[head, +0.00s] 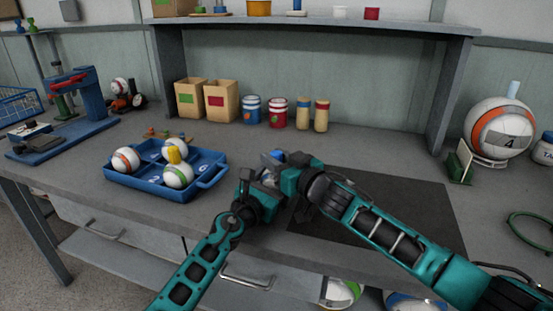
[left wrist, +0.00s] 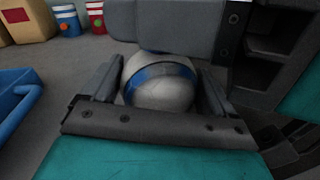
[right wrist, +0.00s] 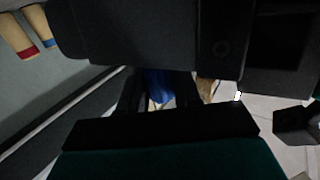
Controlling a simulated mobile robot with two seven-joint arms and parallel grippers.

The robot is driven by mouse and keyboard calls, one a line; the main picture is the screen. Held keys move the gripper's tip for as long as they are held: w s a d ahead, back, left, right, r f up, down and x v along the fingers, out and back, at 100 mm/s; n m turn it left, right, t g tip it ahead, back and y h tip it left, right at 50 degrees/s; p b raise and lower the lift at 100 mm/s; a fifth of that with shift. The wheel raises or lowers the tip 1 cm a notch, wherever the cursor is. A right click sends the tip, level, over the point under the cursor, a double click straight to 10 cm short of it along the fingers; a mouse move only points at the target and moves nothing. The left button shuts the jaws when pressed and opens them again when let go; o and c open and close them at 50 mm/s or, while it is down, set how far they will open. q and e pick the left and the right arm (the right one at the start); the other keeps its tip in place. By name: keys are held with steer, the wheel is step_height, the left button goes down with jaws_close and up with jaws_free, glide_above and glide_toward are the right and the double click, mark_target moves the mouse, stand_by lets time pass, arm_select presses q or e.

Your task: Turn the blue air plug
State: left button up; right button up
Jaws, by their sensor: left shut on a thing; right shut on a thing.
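My left gripper (head: 262,179) is shut on a white ball with a blue band (left wrist: 160,82), which sits between its two fingers in the left wrist view. My right gripper (head: 286,165) meets the left one above the bench, its hand over the ball. In the right wrist view a blue piece, the air plug (right wrist: 158,86), shows between the dark fingers, and the right gripper is shut on it. A bit of blue also shows between the hands in the head view. The plug's seat on the ball is hidden by the grippers.
A blue tray (head: 208,183) with several banded balls stands to the left. Boxes (head: 220,101), jars and bottles line the back wall under a shelf. A dark mat (head: 410,205) lies under my arms. A ball marked 4 (head: 499,131) sits on a stand at right.

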steer(key=shift+s+a+r+m+t+h, duration=0.1)
steer(key=shift+a+r+m+t+h, duration=0.05)
steer(key=shift+m+t+h, duration=0.45)
steer(key=shift+a+r+m+t+h, duration=0.15)
steer(key=shift+m+t+h, duration=0.2)
steer(key=shift+h, duration=0.35)
steer(key=shift+d+m+h, duration=0.1)
steer(key=shift+m+h, duration=0.25)
steer(key=shift+h, duration=0.05)
steer(key=shift+d+t, duration=0.1)
steer(key=shift+t, duration=0.15)
steer(key=o, duration=0.8)
steer(key=shift+c, duration=0.2)
steer(key=shift+o, duration=0.9)
steer(key=shift+d+f, duration=0.1)
steer(key=shift+f, duration=0.1)
steer(key=shift+s+d+f, duration=0.1)
steer(key=shift+s+d, duration=0.1)
steer(key=shift+s, duration=0.1)
steer(key=v, duration=1.1)
steer(key=shift+s+r, duration=0.15)
steer(key=shift+r, duration=0.1)
steer(key=shift+a, duration=0.1)
